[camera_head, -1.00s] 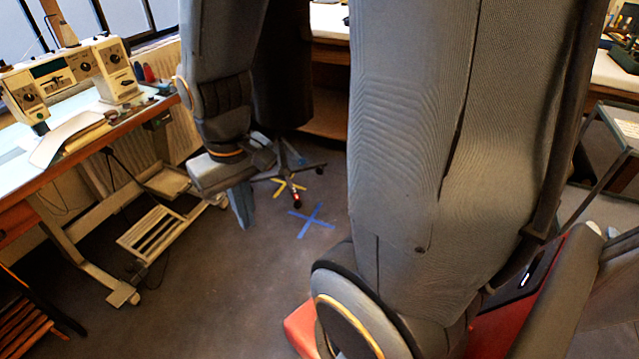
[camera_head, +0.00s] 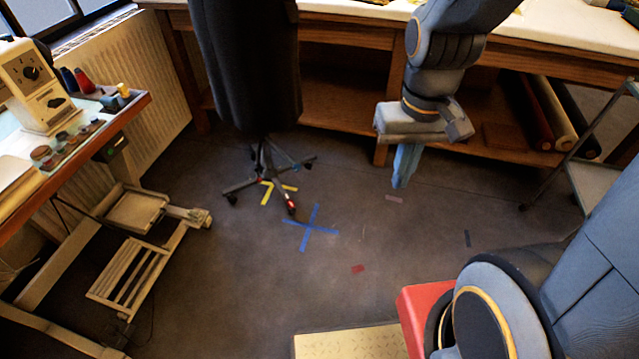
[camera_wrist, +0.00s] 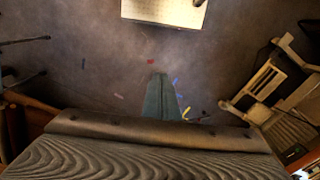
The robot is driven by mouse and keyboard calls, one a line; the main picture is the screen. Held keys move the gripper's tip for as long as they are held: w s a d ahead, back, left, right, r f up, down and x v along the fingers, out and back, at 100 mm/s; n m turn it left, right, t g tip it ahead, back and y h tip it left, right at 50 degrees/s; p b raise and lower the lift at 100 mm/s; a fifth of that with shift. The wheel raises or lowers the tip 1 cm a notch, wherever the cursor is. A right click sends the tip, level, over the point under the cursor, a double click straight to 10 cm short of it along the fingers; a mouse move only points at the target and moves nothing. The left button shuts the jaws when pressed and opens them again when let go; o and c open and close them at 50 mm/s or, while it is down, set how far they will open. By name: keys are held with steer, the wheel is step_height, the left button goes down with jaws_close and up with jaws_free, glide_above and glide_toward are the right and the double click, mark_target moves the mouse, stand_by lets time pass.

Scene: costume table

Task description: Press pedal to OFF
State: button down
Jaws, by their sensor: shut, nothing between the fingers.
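Under the sewing table at the left stands a pale frame with a slatted foot treadle (camera_head: 135,282), and a flat pad (camera_head: 136,211) behind it. The frame also shows at the right of the wrist view, with its slatted part (camera_wrist: 262,88). A dark dress form's wheeled stand (camera_head: 262,172) has a small red part (camera_head: 291,209) at one castor. I cannot tell which part is the pedal, nor read any ON or OFF marking. My gripper (camera_head: 401,182) is shut, empty, pointing down over open floor to the right of the stand. Its fingers also show in the wrist view (camera_wrist: 160,80).
Blue (camera_head: 311,228) and yellow (camera_head: 268,191) tape crosses mark the floor. A long wooden workbench (camera_head: 345,75) stands behind my gripper, with fabric rolls (camera_head: 545,115) under it at the right. A trolley (camera_head: 598,185) stands at the far right.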

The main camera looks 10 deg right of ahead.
steer(key=shift+w+d, duration=0.15)
steer(key=shift+w, duration=0.1)
steer(key=w+a+f+n+t+y+b, duration=0.1)
steer(key=w+a+f+t+b, duration=0.2)
steer(key=w+f+b, duration=0.75)
steer(key=w+a+f+n+t+b, duration=0.1)
steer(key=w+a+f+t+b, duration=0.25)
steer(key=w+f, duration=1.3)
steer(key=w+a+f+n+t+y+b, duration=0.1)
steer(key=w+a+f+t+b, duration=0.1)
steer(key=w+f+b, duration=0.8)
steer(key=w+a+f+t+y+b, duration=0.1)
steer(key=w+a+f+t+b, duration=0.15)
steer(key=w+f, duration=0.5)
steer(key=w+a+f+t+y+b, duration=0.1)
steer(key=w+a+f+b, duration=0.3)
steer(key=f, duration=0.6)
steer(key=a+f+n+t+y+b, duration=0.1)
steer(key=f+b, duration=0.3)
steer(key=f, duration=0.4)
steer(key=s+a+f+n+t+y+b, duration=0.1)
steer(key=a+f+t+y+b, duration=0.1)
steer(key=f, duration=0.6)
steer(key=shift+s+a+f+t+b, duration=0.25)
steer(key=shift+a+t+b, duration=0.25)
steer(key=shift+a+b, duration=0.5)
steer(key=shift+w+a, duration=0.1)
steer(key=shift+a, duration=0.05)
